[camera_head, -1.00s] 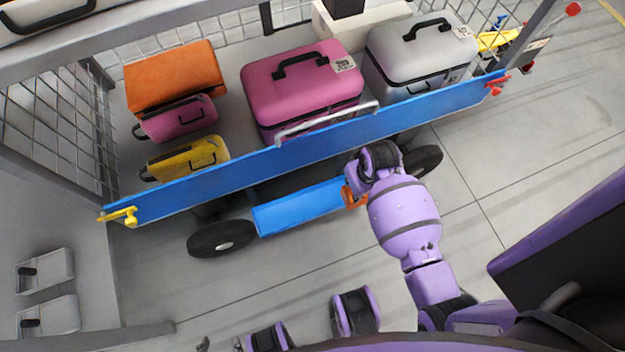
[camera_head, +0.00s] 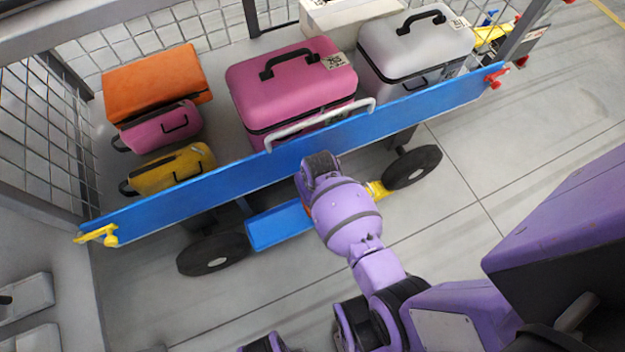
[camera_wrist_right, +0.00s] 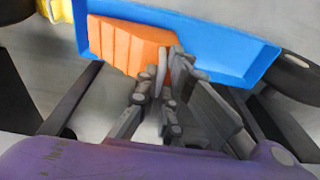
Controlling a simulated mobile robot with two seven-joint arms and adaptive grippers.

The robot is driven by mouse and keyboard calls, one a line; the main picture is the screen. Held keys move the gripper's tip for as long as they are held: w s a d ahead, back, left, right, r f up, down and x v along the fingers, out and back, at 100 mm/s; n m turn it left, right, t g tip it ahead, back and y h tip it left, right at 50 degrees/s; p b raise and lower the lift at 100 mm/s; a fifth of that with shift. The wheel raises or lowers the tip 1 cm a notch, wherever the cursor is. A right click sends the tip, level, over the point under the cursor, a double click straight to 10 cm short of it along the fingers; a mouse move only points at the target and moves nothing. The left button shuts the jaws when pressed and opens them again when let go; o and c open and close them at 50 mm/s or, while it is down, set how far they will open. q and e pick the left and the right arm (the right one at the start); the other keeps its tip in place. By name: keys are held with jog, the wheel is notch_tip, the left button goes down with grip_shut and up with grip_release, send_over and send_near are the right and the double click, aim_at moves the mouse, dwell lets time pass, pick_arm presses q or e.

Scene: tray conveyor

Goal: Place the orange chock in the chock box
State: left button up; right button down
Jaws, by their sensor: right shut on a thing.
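The orange chock (camera_wrist_right: 122,45) is a ribbed wedge in the right wrist view. My right gripper (camera_wrist_right: 168,75) is shut on its end. The chock overlaps the inside of the blue chock box (camera_wrist_right: 258,57); I cannot tell whether it touches the floor of the box. In the head view the chock box (camera_head: 278,226) hangs low under the cart, between the wheels. There my purple right wrist covers its right end, the gripper's fingers and nearly all of the chock. My left gripper is not in view.
The cart's blue side panel (camera_head: 215,199) runs just above and behind my right wrist. Black wheels (camera_head: 213,253) (camera_head: 412,167) stand either side. A yellow chock (camera_head: 377,189) is by the right wheel. Suitcases (camera_head: 290,85) sit on the cart. The floor in front is clear.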

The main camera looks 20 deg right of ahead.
notch_tip(320, 180, down, 3)
jog(key=shift+s+r+b, duration=0.15)
jog(key=shift+b, duration=0.25)
jog(key=shift+r, duration=0.1)
jog(key=c, duration=2.3)
grip_release()
jog(key=shift+d+f, duration=0.1)
jog(key=shift+f, duration=0.1)
jog(key=o, duration=0.4)
